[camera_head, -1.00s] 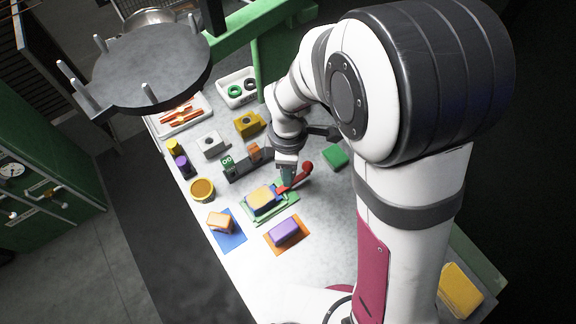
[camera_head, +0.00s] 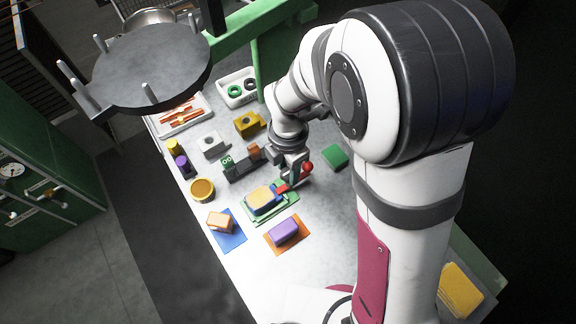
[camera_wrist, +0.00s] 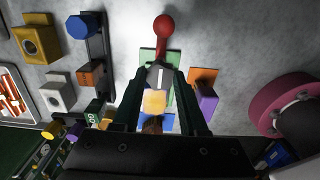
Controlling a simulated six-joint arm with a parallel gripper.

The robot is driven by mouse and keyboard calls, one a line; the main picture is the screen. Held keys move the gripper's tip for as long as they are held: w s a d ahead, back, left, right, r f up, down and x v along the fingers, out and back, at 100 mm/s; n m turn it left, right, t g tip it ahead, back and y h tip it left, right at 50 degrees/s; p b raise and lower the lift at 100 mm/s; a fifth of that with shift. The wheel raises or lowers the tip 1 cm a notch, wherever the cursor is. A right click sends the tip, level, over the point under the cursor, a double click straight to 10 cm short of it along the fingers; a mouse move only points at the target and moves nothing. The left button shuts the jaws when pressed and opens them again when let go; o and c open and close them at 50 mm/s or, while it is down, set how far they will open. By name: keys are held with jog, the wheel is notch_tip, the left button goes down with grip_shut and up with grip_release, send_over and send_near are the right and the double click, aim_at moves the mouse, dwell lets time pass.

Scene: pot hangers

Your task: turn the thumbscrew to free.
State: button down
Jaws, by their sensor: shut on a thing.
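A blue faceted knob (camera_wrist: 83,26), which looks like the thumbscrew, sits on the dark bar (camera_wrist: 97,55) in the wrist view. In the head view the arm hides it. My gripper (camera_head: 293,178) is over the red lever (camera_head: 281,188) of a clamp on a green plate, between the lever's base and its red ball end (camera_head: 307,168). In the wrist view the lever (camera_wrist: 162,47) runs into the space between my fingertips (camera_wrist: 160,72). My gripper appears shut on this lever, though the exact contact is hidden. The knob is apart from my fingers.
The yellow block (camera_head: 260,198) sits at the clamp. A purple block (camera_head: 285,231) on an orange mat and an orange block (camera_head: 220,222) on a blue mat are close by. A green block (camera_head: 335,156) lies right of the gripper. Bare table lies at the front.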

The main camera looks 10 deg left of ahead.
aim_at(288, 173)
dwell(0.5)
jog(key=shift+c, duration=2.2)
grip_release()
notch_tip(288, 173, up, 16)
jog(key=shift+f, duration=0.1)
jog(key=s+d+f+m+y, duration=0.1)
jog(key=s+d+m, duration=0.5)
jog(key=m, duration=1)
jog(key=s+d+f+m, duration=0.1)
jog(key=s+d+m, duration=0.5)
jog(key=m, duration=1)
jog(key=s, duration=0.3)
jog(key=shift+s+d+m+y, duration=0.3)
jog(key=shift+s+y, duration=0.1)
